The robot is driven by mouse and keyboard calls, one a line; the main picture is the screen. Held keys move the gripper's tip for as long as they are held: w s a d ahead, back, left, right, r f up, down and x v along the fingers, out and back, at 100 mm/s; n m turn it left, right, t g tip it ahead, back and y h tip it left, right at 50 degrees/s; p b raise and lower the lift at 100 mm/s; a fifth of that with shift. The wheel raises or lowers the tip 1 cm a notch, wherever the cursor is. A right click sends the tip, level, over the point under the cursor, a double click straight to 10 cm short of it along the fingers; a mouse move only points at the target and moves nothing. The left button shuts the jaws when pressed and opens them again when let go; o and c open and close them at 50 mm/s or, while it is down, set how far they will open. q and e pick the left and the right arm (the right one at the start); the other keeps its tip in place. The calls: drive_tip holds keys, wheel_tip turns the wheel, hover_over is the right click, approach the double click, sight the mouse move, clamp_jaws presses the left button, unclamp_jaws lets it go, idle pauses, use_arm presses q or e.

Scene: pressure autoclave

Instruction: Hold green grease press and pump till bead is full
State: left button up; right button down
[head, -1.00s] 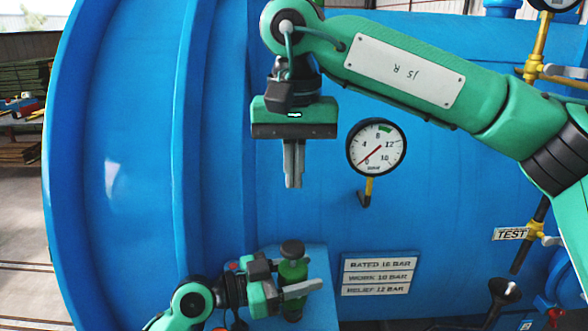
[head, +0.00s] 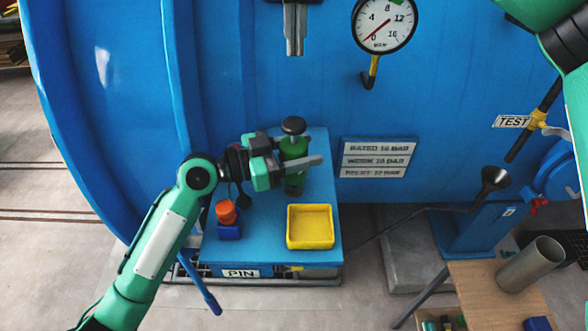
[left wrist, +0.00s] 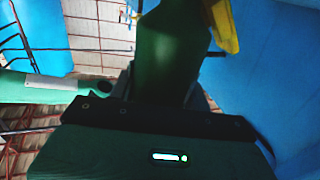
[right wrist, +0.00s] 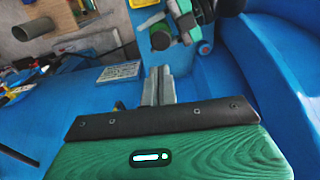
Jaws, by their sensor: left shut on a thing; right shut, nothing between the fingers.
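The green grease press (head: 293,150), with a black round knob (head: 293,125) on top, is upright over the blue bench (head: 265,195). My left gripper (head: 300,164) is shut around its body from the left. In the left wrist view the dark green body (left wrist: 170,50) fills the space between the fingers. My right gripper (head: 294,45) is shut and empty, pointing down above the knob and apart from it. Its closed fingers also show in the right wrist view (right wrist: 158,85). I cannot make out a grease bead in any view.
A yellow tray (head: 310,227) and an orange-topped blue block (head: 227,218) stand on the bench. The blue vessel wall rises behind, with a gauge (head: 384,25) and rating plates (head: 375,157).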

sight(294, 122)
drive_tip(key=shift+w+r, duration=0.2)
drive_tip(key=shift+r, duration=0.3)
drive_tip(key=shift+w+r, duration=0.2)
drive_tip(key=shift+r, duration=0.3)
wheel_tip(294, 122, down, 14)
drive_tip(key=shift+s+a+f, duration=0.1)
drive_tip(key=shift+f, duration=1.35)
wheel_tip(294, 122, up, 15)
drive_tip(key=shift+f, duration=0.2)
